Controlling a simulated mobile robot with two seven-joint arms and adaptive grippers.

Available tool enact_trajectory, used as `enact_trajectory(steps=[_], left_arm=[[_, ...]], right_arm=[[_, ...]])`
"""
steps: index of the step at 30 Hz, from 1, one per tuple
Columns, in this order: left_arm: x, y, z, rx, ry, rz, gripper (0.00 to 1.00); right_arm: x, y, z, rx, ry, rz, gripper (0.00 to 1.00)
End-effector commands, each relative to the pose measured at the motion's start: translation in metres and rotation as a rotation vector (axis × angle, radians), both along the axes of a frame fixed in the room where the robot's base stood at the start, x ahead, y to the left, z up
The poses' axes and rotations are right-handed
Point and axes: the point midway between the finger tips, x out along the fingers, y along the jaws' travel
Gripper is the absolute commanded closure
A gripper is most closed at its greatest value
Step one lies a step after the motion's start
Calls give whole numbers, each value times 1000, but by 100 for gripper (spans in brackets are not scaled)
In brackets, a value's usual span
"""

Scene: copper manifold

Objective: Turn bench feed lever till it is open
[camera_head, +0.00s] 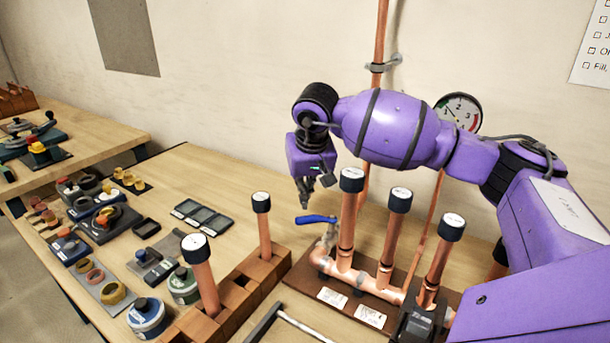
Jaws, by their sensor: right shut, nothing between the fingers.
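The copper manifold (361,272) stands on a dark board on the bench, with several upright capped stubs. A valve with a blue lever (316,219) sits at its left end. The lever points left, lying roughly level. My right gripper (306,205) comes from the right over the manifold and points down. Its fingers are shut and empty, just above and behind the lever in the picture. I cannot tell whether the fingertips touch the lever. My left gripper is not in view.
A wooden block (241,291) holds capped copper pipes left of the manifold. A pressure gauge (459,111) and a vertical pipe are at the wall. Small parts and tins (147,316) cover the bench's left side. A metal handle (268,322) lies in front.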

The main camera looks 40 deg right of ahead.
Motion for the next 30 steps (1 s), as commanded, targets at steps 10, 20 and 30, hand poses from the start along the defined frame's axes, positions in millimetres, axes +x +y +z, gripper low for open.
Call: enact_trajectory(steps=[10,20,30], left_arm=[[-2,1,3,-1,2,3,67],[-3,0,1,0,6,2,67],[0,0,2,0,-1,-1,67]], right_arm=[[-12,6,-4,1,3,1,100],[-13,6,-4,1,3,1,100],[-15,10,-4,1,3,1,100]])
